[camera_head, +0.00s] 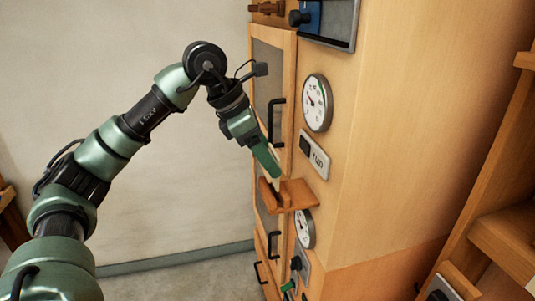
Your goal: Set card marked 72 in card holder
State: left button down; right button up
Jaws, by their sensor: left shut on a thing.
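My left gripper (266,160) reaches in from the left with its green fingers pointing down. It is shut on a thin pale card (276,186), of which only a narrow sliver shows below the fingertips. The number on the card cannot be read from here. The wooden card holder (298,195) is a small ledge sticking out from the cabinet's front, directly below the fingertips. The card's lower edge is at the holder; I cannot tell whether it sits in the slot. My right gripper is not in view.
The tall wooden cabinet (400,110) carries a round dial (317,102), a plate reading "TUO" (314,155), a lower dial (304,228) and black door handles (277,122). A wooden shelf unit (505,235) stands at right. Free room lies left, before the pale wall.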

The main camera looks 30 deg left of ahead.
pick_arm(q)
jog(key=shift+f+b, duration=1.2)
jog(key=shift+f, duration=0.55)
jog(key=shift+c, duration=0.9)
grip_release()
jog(key=b+v, duration=0.1)
jog(key=v, duration=0.6)
jog(key=shift+r, duration=0.35)
jog(key=shift+s+a, duration=0.1)
jog(key=shift+a, duration=0.05)
